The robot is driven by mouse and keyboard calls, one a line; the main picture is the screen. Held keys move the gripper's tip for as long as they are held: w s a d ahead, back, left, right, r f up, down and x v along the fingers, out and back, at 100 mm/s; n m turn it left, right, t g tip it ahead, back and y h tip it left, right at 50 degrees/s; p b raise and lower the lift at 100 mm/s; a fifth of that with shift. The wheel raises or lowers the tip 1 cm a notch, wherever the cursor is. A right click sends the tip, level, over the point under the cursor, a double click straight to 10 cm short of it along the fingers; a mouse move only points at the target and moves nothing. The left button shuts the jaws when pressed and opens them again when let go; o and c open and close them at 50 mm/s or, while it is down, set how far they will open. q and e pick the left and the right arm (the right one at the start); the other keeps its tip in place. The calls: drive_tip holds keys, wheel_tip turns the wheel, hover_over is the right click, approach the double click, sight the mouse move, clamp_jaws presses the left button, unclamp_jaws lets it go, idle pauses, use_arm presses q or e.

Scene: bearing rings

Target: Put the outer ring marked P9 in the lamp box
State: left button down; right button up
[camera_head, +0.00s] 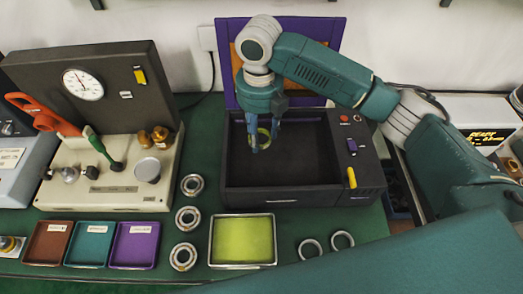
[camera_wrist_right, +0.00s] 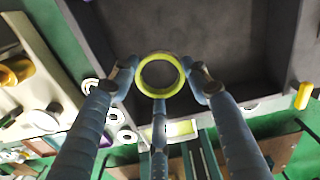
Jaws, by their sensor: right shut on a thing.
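My right gripper (camera_head: 264,146) hangs inside the outline of the open dark lamp box (camera_head: 262,196), over its left part. Its fingers are shut on a ring (camera_wrist_right: 160,94) that looks yellow-green. The ring also shows between the fingers in the head view (camera_head: 263,132). In the right wrist view the dark box floor (camera_wrist_right: 225,40) lies behind the ring, which appears held above it; the exact gap cannot be told. No P9 mark can be read on the ring. My left gripper is not in view.
Several steel rings stand in a column (camera_head: 187,218) left of the box, and two thinner rings (camera_head: 310,248) lie in front. A yellow-green tray (camera_head: 243,240) and brown, teal and purple trays (camera_head: 134,245) line the front. A gauge fixture (camera_head: 105,190) stands left.

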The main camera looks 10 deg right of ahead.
sight(260, 160)
wheel_tip(260, 160, down, 8)
drive_tip(key=shift+f+p, duration=0.25)
drive_tip(key=shift+p, duration=0.4)
drive_tip(key=shift+f, duration=0.4)
drive_tip(key=shift+f, duration=0.1)
drive_tip(key=o, duration=1.2)
wheel_tip(260, 160, up, 12)
drive_tip(key=b, duration=0.2)
drive_tip(key=shift+b, duration=0.4)
